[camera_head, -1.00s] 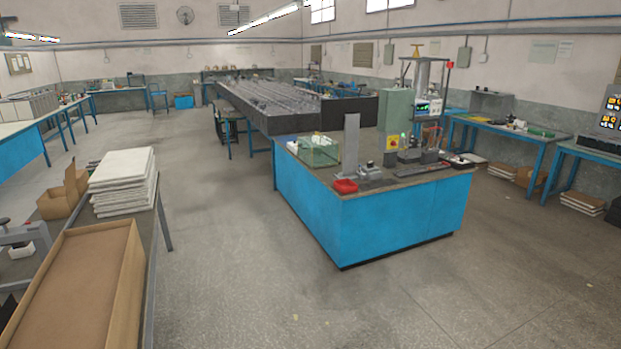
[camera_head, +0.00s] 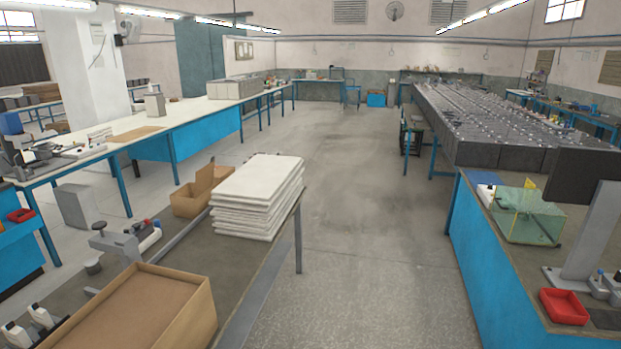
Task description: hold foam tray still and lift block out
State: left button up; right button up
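A stack of flat white trays or sheets (camera_head: 258,196), possibly the foam trays, lies on the far end of the dark workbench in front of me. I cannot make out a block in any of them. Neither of my grippers is in view.
A smaller open carton (camera_head: 197,190) sits left of the white stack. A clamp-like grey device (camera_head: 118,242) stands beside the cardboard box. A blue bench at the right holds a glass tank (camera_head: 530,214) and a red bin (camera_head: 564,306). The floor between (camera_head: 345,240) is clear.

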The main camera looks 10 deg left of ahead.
aim_at(142, 230)
jog(key=i+u, duration=0.3)
jog(key=i, duration=0.55)
jog(key=i+l+u, duration=0.15)
jog(key=i+u, duration=0.15)
jog(key=i, duration=0.55)
jog(key=i+u, duration=0.35)
jog(key=u, duration=0.15)
jog(key=i+u, duration=0.45)
jog(key=i+l+u, duration=0.25)
jog(key=u, duration=0.25)
jog(key=i+l+u, duration=0.3)
jog(key=u, duration=0.15)
jog(key=i+l+u, duration=0.2)
jog(key=l+u, duration=0.3)
jog(key=l, duration=0.2)
